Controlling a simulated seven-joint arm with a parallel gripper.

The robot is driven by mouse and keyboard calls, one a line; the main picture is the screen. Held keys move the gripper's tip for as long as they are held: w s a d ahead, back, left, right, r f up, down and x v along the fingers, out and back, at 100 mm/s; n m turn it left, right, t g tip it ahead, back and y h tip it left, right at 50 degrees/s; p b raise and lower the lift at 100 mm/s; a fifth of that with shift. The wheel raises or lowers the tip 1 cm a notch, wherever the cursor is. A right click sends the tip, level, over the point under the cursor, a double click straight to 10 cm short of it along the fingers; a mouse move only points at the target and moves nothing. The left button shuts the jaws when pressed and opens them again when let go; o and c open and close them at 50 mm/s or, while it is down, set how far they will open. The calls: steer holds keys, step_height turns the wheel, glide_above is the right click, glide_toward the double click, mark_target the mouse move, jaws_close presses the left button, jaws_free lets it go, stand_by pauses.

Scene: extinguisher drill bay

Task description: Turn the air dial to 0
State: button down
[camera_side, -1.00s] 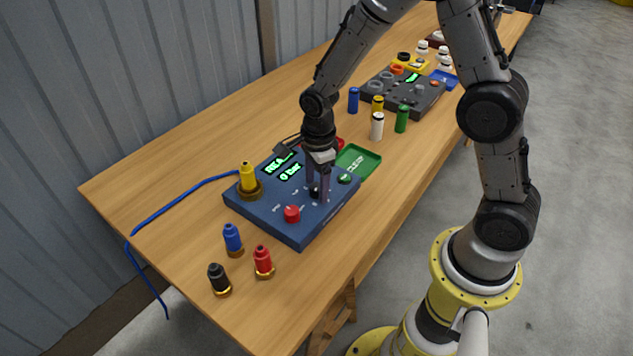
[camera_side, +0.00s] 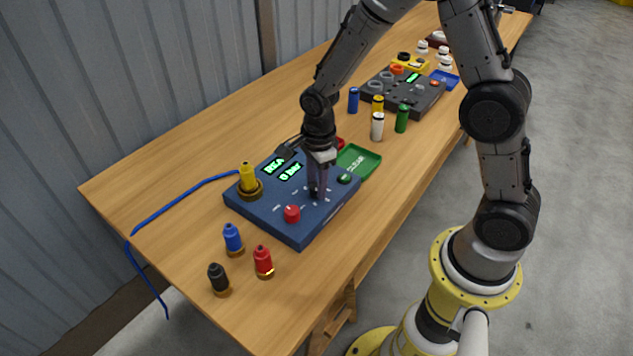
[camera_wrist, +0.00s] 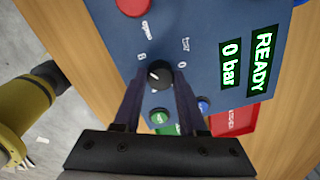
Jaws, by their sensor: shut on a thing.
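The blue panel (camera_side: 275,218) lies on the table in the side view. The black air dial (camera_wrist: 159,73) shows in the wrist view, with a short white mark on its left part and the figures 8 and 0 printed near it. My gripper (camera_side: 317,195) points down over the panel, and its two fingers are shut on the dial, one on each side. Fingers mostly hide the dial in the side view. The green displays (camera_wrist: 231,63) read "READY" and "0 bar" in the wrist view.
A red knob (camera_side: 292,214), a yellow bottle (camera_side: 248,178) and a green button (camera_side: 345,179) are on the panel. Blue, red and black bottles stand in front of it. A green tray (camera_side: 366,163) is behind it. A grey panel (camera_side: 398,99) stands farther back.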

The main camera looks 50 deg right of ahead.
steer(key=n, duration=0.5)
steer(key=shift+n, duration=0.4)
steer(key=n, duration=0.6)
steer(key=shift+d+y, duration=0.1)
steer(key=shift+y, duration=0.2)
steer(key=n, duration=0.6)
steer(key=shift+n, duration=0.4)
steer(key=n, duration=0.5)
steer(key=shift+w+r+g, duration=0.1)
steer(key=shift+g, duration=0.2)
steer(key=n, duration=0.6)
steer(key=shift+n, duration=0.4)
steer(key=n, duration=1)
steer(key=shift+w+n, duration=0.1)
steer(key=shift+n, duration=0.3)
steer(key=n, duration=0.6)
